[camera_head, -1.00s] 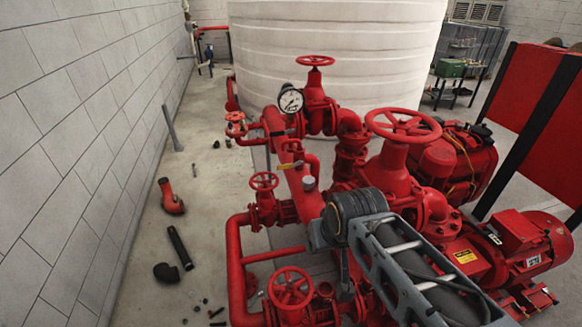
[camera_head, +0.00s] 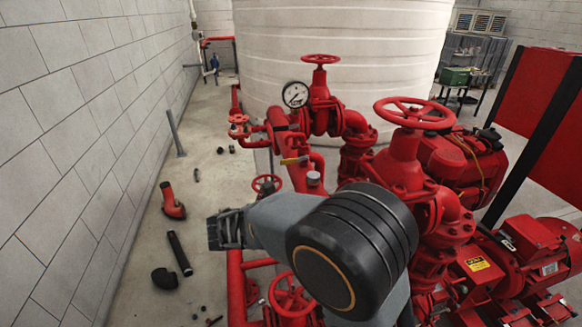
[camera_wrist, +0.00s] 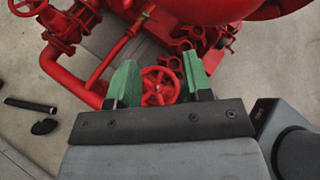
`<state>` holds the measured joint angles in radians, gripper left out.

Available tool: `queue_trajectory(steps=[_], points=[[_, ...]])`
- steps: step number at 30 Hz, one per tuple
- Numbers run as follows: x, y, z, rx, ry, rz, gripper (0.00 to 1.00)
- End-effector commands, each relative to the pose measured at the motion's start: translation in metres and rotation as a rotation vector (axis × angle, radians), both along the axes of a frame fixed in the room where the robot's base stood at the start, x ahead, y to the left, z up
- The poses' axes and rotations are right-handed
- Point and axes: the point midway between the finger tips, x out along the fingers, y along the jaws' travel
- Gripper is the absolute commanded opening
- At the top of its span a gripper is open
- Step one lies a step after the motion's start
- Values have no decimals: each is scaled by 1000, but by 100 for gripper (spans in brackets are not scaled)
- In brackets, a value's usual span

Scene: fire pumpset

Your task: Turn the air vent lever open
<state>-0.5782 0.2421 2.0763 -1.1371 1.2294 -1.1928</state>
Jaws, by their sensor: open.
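A small yellow lever (camera_head: 294,160), which looks like the air vent lever, sits on the red pipework below the pressure gauge in the head view. It lies roughly level across the pipe. I cannot make it out in the wrist view. My gripper (camera_wrist: 159,62) is open, with two green fingers spread apart and nothing held. A red handwheel (camera_wrist: 160,85) shows between and beyond the fingers, apart from them as far as I can tell. In the head view, my arm's dark joint and grey link stand in front of and below the lever, and no green fingers show.
A pressure gauge (camera_head: 295,94) and a large red handwheel (camera_head: 414,113) rise around the lever. A white tank (camera_head: 340,45) stands behind. A black pipe (camera_head: 180,253) and a black elbow (camera_head: 165,278) lie on the floor left.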

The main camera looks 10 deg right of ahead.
Motion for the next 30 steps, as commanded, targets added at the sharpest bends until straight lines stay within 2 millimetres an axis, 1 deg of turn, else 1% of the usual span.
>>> queue_trajectory(steps=[1,3,5,6,10,13,15,18,23,26,30], points=[[13,8,0,-131,64,111,46],[30,17,11,-324,156,250,46],[42,23,22,-482,227,342,46],[49,25,31,-581,273,387,46],[65,32,61,-847,400,478,46],[69,35,75,-995,493,511,46],[70,35,80,-1064,556,523,46],[69,35,82,-1119,627,535,46],[73,30,82,-1149,681,544,46],[80,22,82,-1151,689,544,46],[98,3,82,-1150,689,544,46]])
